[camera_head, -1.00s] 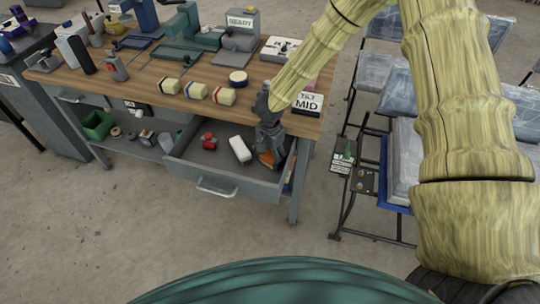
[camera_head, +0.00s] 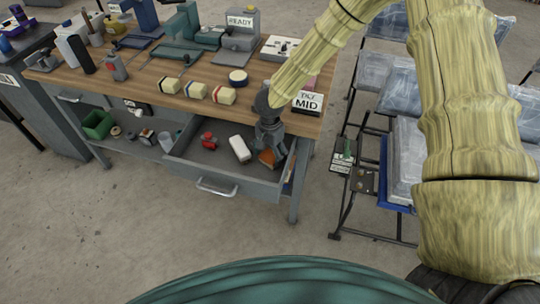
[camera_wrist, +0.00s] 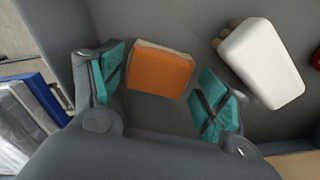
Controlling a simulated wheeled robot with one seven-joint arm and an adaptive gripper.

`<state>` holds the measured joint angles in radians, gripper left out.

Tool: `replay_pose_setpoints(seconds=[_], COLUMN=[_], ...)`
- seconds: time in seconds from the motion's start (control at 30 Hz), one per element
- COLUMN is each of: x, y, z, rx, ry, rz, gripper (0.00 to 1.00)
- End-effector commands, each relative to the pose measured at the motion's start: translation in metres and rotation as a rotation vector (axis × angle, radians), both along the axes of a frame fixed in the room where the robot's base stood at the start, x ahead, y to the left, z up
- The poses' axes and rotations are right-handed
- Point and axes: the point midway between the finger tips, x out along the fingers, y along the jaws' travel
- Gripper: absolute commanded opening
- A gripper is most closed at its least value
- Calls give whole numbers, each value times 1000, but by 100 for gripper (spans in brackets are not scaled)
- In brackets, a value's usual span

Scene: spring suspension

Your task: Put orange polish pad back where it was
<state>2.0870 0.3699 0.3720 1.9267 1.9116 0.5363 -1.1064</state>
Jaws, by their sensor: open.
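The orange polish pad (camera_head: 268,158) lies in the right part of the open grey drawer (camera_head: 222,176). In the wrist view the orange polish pad (camera_wrist: 160,70) lies on the drawer floor, its orange face up and a tan edge along the top. My gripper (camera_head: 270,145) reaches down into the drawer over the pad. In the wrist view my gripper (camera_wrist: 160,100) is open, with one teal-padded finger on each side of the pad and gaps between the fingers and the pad. The pad looks free of the fingers.
A white block (camera_head: 239,149) lies left of the pad and shows in the wrist view (camera_wrist: 265,62). A red item (camera_head: 208,141) lies farther left in the drawer. The wooden benchtop (camera_head: 170,93) overhangs behind, with several tan blocks and a MID sign (camera_head: 308,102).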

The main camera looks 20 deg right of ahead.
Motion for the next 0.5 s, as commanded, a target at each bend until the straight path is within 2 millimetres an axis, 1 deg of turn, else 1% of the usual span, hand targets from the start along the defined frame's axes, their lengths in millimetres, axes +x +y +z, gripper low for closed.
replay_pose_setpoints(seconds=[0.3, 0.5], x=[0, 0], y=[0, -1], z=[57, 88], rx=[2, 1], ry=[-2, 0], rz=[-2, -2], gripper=[75, 75])
